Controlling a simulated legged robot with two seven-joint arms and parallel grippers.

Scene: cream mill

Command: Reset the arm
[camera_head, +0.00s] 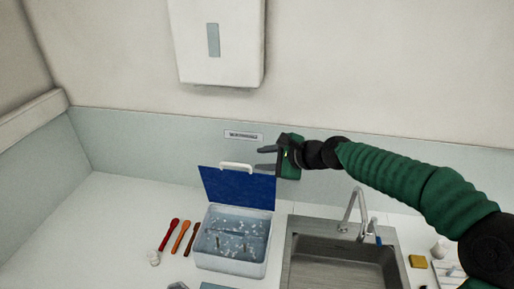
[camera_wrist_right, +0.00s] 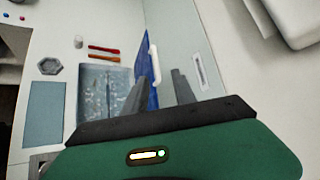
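My right arm (camera_head: 415,180) reaches in from the right, with dark and green links. Its gripper (camera_head: 264,159) is open and empty, pointing left beside the raised blue lid (camera_head: 232,190). In the right wrist view the two grey fingers (camera_wrist_right: 160,92) are spread apart, with the lid's white handle (camera_wrist_right: 153,65) behind and between them. I cannot tell whether a finger touches the lid. The lid stands upright at the back of a clear box (camera_head: 225,262) that holds water and small pieces. The box also shows in the right wrist view (camera_wrist_right: 100,103). My left gripper is not in view.
A steel sink (camera_head: 330,257) with a tap (camera_head: 352,210) lies right of the box. Red, orange and brown utensils (camera_head: 180,235) lie to its left. A yellow sponge (camera_head: 417,261) lies right of the sink. A white dispenser (camera_head: 218,40) hangs on the wall. The counter's left side is clear.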

